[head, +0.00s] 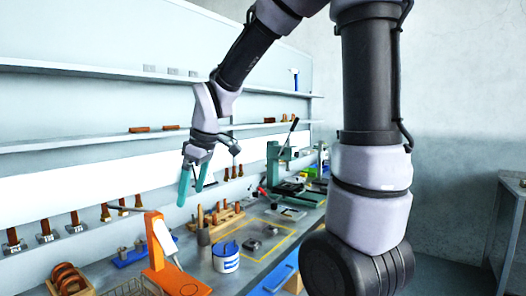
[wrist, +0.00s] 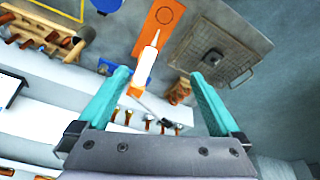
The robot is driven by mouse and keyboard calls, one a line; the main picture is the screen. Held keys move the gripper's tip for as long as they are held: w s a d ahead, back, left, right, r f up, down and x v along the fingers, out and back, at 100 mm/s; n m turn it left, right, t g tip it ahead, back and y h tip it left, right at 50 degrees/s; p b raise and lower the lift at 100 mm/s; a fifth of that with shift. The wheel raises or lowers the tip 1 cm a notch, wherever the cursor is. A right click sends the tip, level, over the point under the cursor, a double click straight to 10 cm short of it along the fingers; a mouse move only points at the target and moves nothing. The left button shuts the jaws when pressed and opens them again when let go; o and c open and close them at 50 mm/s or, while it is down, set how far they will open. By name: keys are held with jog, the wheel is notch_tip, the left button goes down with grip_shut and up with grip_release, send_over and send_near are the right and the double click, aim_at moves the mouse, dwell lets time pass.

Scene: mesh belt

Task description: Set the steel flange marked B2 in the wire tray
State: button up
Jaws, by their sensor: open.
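My gripper (head: 190,197) is open and empty, high above the bench, with its teal fingers apart; it also shows in the wrist view (wrist: 158,74). The wire tray (wrist: 240,40) lies at the upper right of the wrist view; only part of its rim (head: 125,289) shows at the bottom of the head view. A grey squarish metal piece (wrist: 212,59) with a raised middle lies inside the tray. Two small grey metal pieces lie in the yellow outline on the bench, a nearer one (head: 251,244) and a farther one (head: 271,230). No B2 marking is legible on any piece.
An orange stand (head: 157,243) with a white tube stands beside the tray. A blue-and-white tub (head: 226,258), a wooden peg rack (head: 217,216) and a green press (head: 276,165) stand farther along. Copper rings (head: 68,279) are at the lower left. Shelves line the wall.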

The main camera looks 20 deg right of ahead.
jog(key=s+d+r+m+t, duration=0.4)
jog(key=s+d+r+m, duration=0.6)
jog(key=d+m, duration=0.4)
jog(key=shift+s+d+r+m+t+h, duration=0.3)
jog(key=shift+s+d+m, duration=0.15)
jog(key=shift+s, duration=0.25)
